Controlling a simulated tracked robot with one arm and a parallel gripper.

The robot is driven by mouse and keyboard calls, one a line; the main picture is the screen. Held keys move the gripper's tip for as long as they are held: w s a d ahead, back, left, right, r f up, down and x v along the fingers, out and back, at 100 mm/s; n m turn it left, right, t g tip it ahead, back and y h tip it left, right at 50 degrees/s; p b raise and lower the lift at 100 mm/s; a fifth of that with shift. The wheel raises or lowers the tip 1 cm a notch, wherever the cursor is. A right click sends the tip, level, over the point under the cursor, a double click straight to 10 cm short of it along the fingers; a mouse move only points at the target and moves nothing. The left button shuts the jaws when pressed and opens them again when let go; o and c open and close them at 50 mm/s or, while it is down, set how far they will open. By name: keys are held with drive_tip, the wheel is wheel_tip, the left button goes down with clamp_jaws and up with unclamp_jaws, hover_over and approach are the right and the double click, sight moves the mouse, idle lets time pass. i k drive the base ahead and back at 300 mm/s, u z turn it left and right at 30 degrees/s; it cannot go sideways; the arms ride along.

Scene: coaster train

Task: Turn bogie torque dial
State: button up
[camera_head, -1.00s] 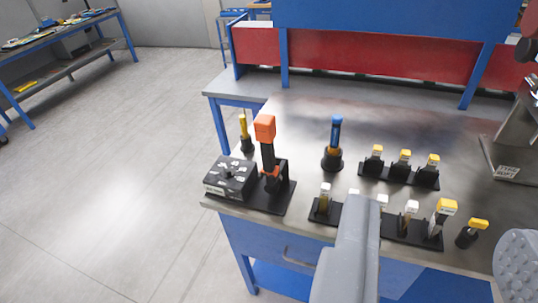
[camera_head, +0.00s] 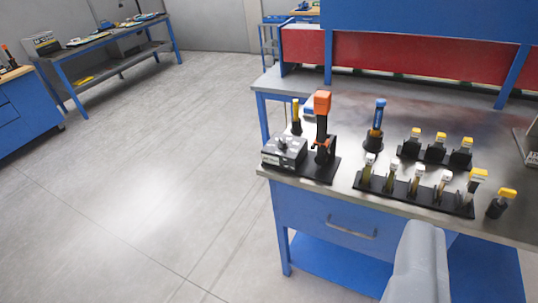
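A small grey box with a dark round dial (camera_head: 283,143) on its top sits at the left front corner of the metal workbench (camera_head: 400,206). White labels surround the dial; I cannot read them or tell its setting. An orange-and-black tool (camera_head: 322,125) stands upright just right of the box, on the same black base. A grey part of my arm (camera_head: 417,265) shows at the bottom right, in front of the bench drawer. My gripper's fingers do not show, and nothing touches the dial.
A blue-handled tool (camera_head: 376,125) and a yellow-handled tool (camera_head: 296,116) stand behind. Racks of small tools (camera_head: 415,200) line the bench's right front. A blue-framed table (camera_head: 110,55) and blue drawers (camera_head: 25,105) stand at the left. The floor (camera_head: 140,190) left of the bench is clear.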

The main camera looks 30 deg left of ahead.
sight(282, 145)
drive_tip(key=k, duration=0.65)
drive_tip(key=u, duration=0.55)
drive_tip(key=i, duration=2.35)
drive_tip(key=z, duration=0.5)
